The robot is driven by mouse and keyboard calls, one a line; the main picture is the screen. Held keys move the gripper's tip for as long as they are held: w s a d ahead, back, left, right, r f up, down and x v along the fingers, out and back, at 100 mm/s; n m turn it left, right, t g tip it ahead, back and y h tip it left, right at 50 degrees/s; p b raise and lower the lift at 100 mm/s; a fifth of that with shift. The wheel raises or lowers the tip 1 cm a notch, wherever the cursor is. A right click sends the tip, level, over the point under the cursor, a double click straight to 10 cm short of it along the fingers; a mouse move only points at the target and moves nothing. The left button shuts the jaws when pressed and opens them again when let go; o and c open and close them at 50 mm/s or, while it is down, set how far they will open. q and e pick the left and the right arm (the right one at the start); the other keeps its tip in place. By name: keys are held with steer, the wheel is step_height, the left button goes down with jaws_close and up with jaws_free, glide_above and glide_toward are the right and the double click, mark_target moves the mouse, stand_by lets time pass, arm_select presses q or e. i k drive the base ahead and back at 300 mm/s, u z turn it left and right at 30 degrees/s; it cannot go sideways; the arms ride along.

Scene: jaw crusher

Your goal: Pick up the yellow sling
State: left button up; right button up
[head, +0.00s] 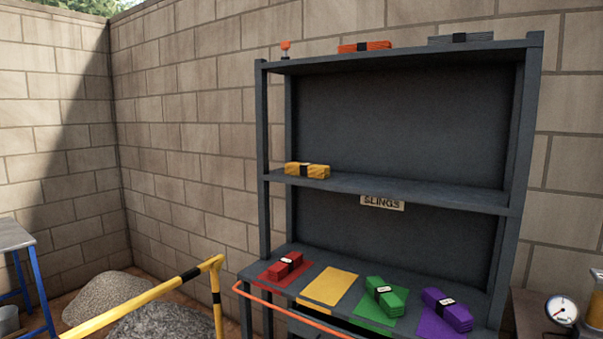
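The yellow sling (307,170) is a folded bundle with a black band. It lies at the left end of the middle shelf (420,192) of a dark grey rack. On the rack's lower shelf, a flat yellow patch (328,287) is bare. Neither of my grippers shows in the head view, so I cannot see whether they are open or shut.
On the lower shelf, red (284,267), green (381,296) and purple (447,310) slings lie on matching patches. An orange bar (285,312) runs along the front. A yellow railing (150,294) stands left, before gravel piles (108,291). A gauge (561,310) is at right.

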mark_target(305, 170)
steer(key=u, duration=0.75)
steer(key=i, duration=1.1)
steer(key=u, duration=0.55)
